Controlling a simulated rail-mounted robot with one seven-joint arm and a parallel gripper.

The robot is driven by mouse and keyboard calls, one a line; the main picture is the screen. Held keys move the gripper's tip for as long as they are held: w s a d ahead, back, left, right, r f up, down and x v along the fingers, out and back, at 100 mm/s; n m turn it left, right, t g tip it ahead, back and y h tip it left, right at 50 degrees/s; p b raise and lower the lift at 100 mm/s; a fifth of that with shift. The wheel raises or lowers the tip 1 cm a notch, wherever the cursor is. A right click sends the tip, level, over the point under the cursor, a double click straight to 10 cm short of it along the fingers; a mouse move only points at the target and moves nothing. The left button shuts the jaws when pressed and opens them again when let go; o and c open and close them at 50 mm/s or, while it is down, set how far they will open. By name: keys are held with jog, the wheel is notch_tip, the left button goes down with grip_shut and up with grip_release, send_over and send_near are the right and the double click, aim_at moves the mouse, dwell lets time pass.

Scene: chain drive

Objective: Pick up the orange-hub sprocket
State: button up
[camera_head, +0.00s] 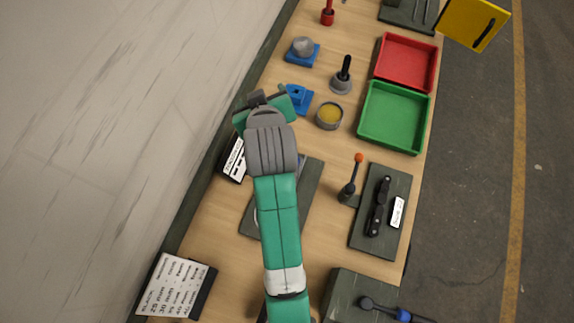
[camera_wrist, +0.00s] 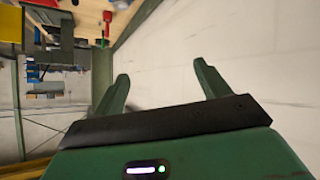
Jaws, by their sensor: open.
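I cannot pick out an orange-hub sprocket in either view. My arm covers part of the bench in the head view, including much of a dark plate (camera_head: 312,180), where part of a pale round shape shows at the arm's left edge. My gripper (camera_wrist: 163,84) shows in the wrist view with its two green fingers wide apart and nothing between them. It faces a pale wall. In the head view my wrist is over the bench's left side, beside a blue fixture (camera_head: 298,96), and the fingertips cannot be made out.
A green tray (camera_head: 394,118) and red tray (camera_head: 407,63) look empty. A round tin (camera_head: 329,115), a black-handled tool (camera_head: 343,75) and an orange-knobbed lever (camera_head: 351,183) stand on the bench. A dark board (camera_head: 365,235) holds a black tool. Bare wood lies at lower middle.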

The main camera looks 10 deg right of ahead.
jog(key=s+f+g, duration=0.3)
jog(key=s+f, duration=0.2)
jog(key=f, duration=0.6)
jog(key=s+f+n+g+b, duration=0.1)
jog(key=s+f+g, duration=0.2)
jog(key=f, duration=0.7)
jog(key=s+f+n+g, duration=0.1)
jog(key=s+f+g, duration=0.3)
jog(key=s+f, duration=0.4)
notch_tip(320, 180, down, 4)
jog(key=shift+s+r, duration=0.1)
jog(key=shift+r, duration=0.05)
jog(key=shift+w+a+f, duration=0.1)
jog(key=shift+w+f, duration=0.05)
jog(key=shift+f, duration=0.5)
jog(key=shift+w+f, duration=0.1)
jog(key=shift+f, duration=0.5)
jog(key=f, duration=0.5)
jog(key=shift+w+a+f+b, duration=0.1)
jog(key=shift+w+b, duration=0.1)
jog(key=shift+b, duration=0.2)
grip_shut()
